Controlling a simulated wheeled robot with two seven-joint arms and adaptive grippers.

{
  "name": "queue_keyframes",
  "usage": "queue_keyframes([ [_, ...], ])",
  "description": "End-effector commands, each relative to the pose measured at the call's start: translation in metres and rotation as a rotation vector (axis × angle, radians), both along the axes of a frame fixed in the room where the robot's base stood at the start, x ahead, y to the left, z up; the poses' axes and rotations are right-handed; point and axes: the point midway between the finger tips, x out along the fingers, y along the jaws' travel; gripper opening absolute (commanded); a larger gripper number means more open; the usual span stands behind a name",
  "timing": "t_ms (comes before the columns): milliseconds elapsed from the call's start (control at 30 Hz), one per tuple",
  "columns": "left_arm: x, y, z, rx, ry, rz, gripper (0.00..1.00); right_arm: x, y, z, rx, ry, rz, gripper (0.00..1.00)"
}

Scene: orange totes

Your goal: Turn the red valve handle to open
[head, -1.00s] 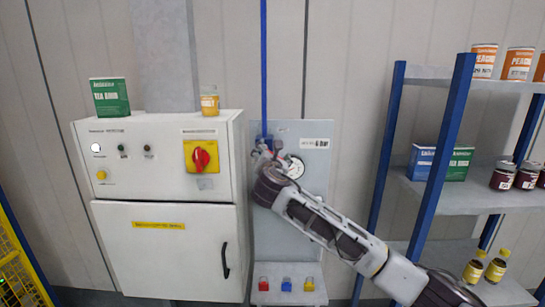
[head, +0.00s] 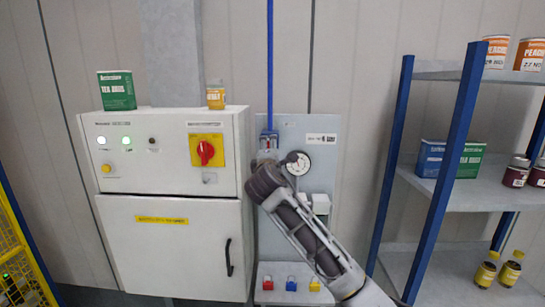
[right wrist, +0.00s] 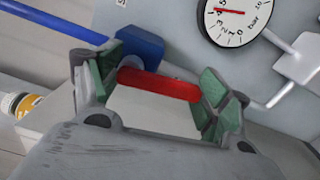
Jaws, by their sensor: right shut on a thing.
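The red valve handle (right wrist: 160,84) lies between the green-padded fingers of my right gripper (right wrist: 160,86) in the right wrist view. The gripper is shut on it. The handle runs across the jaws, its left end beside the blue valve body (right wrist: 140,46). In the head view my right gripper (head: 268,155) is at the grey wall panel (head: 315,230), below the blue pipe (head: 270,70), and mostly covers the handle. A round gauge (head: 298,163) sits just right of it; its red needle shows in the right wrist view. My left gripper is not in view.
A white cabinet (head: 180,245) with a red switch (head: 205,152) stands close on the left. A blue-framed shelf (head: 440,180) with cans and bottles stands on the right. Small padlocks (head: 291,284) sit on a ledge below the panel.

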Motion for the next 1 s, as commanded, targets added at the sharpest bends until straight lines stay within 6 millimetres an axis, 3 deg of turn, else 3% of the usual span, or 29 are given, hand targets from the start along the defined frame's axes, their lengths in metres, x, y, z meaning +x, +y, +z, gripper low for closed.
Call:
queue_keyframes([
  [300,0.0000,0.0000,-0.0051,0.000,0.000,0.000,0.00,0.0009,0.0029,-0.0052,0.120,0.008,-0.004,0.34],
  [767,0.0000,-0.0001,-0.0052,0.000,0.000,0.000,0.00,0.0009,0.0036,-0.0057,0.136,0.011,-0.003,0.34],
  [800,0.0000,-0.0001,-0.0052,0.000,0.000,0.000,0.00,0.0009,0.0035,-0.0058,0.136,0.011,-0.003,0.82],
  [900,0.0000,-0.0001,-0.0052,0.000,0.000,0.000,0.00,0.0008,0.0036,-0.0053,0.135,0.010,-0.003,0.95],
  [1000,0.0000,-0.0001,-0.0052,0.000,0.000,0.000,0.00,0.0006,0.0038,-0.0042,0.134,0.007,-0.002,0.97],
])
